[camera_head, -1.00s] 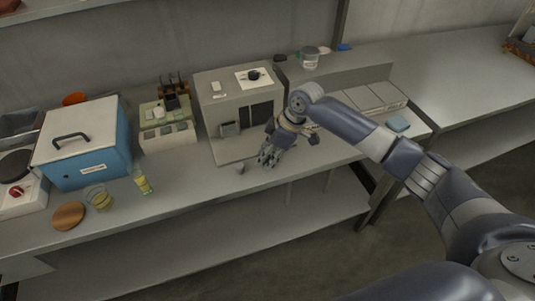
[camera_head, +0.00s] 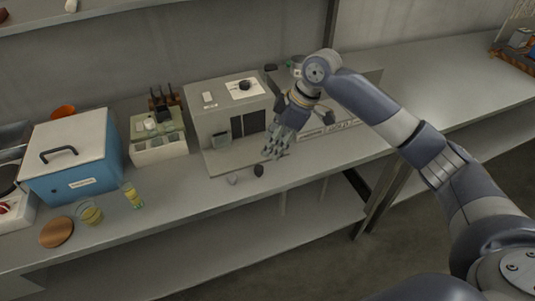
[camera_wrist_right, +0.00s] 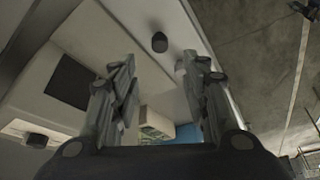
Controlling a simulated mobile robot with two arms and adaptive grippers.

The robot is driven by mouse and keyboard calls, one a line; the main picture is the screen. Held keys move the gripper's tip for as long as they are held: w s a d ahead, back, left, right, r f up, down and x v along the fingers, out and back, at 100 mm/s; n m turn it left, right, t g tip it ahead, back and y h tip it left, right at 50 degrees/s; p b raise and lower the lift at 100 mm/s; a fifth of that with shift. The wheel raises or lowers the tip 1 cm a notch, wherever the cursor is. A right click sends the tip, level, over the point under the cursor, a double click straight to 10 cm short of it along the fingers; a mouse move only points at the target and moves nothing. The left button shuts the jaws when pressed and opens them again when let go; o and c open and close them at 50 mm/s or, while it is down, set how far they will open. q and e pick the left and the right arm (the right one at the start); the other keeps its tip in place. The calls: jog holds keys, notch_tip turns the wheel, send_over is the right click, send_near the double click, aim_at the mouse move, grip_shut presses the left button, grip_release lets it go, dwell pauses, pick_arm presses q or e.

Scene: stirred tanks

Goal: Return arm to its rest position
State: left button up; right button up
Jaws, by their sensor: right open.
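My right gripper (camera_head: 275,150) is open and empty in the head view. It hangs above the bench, in front of the right part of the grey machine (camera_head: 205,115). In the right wrist view the two fingers of the right gripper (camera_wrist_right: 158,95) stand apart with nothing between them. A small dark stopper-like piece (camera_head: 258,170) lies on the bench near the fingertips, and it also shows in the right wrist view (camera_wrist_right: 159,42). A small grey piece (camera_head: 232,180) lies to its left. My left gripper is in neither view.
A blue box with a white lid (camera_head: 75,160), a beige rack (camera_head: 158,145), a yellow-marked glass (camera_head: 133,195), a beaker (camera_head: 90,213) and a round wooden disc (camera_head: 57,232) stand left on the bench.

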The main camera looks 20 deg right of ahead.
jog(key=shift+v, duration=0.8)
